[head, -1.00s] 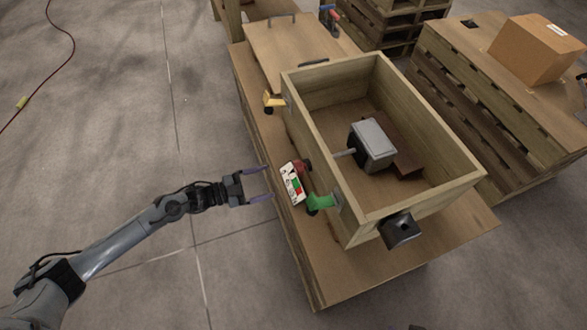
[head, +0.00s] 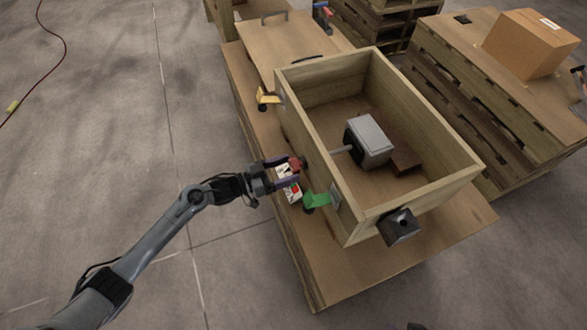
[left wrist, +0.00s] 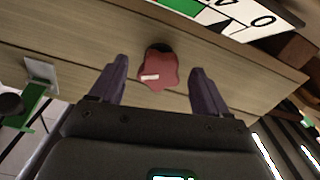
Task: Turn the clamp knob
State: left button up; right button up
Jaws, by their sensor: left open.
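The clamp knob is a small red lobed knob (left wrist: 159,68) on the outer side wall of the wooden crate (head: 434,194). In the left wrist view it sits between the two purple fingers of my left gripper (left wrist: 157,85), with a gap on each side. In the head view the knob (head: 296,164) is at the fingertips of my left gripper (head: 291,171), partly hidden. The gripper is open around the knob. Inside the crate, a grey box-shaped device (head: 370,140) has a rod running to the wall near the knob. My right gripper is not in view.
A white card with coloured marks (head: 290,190) is by the knob, partly covered by the gripper. A green bracket (head: 320,200) is on the wall nearer, a yellow one (head: 268,97) farther. A black block (head: 398,227) is on the near end.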

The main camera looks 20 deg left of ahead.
pick_arm(q)
jog(key=shift+b+x, duration=0.35)
jog(key=shift+x, duration=1.05)
jog(key=c, duration=0.9)
jog(key=shift+a+r+m+p, duration=0.1)
jog(key=shift+m+p, duration=0.25)
jog(key=shift+m, duration=0.05)
jog(key=shift+c, duration=0.2)
jog(key=o, duration=0.9)
jog(key=shift+o, duration=0.2)
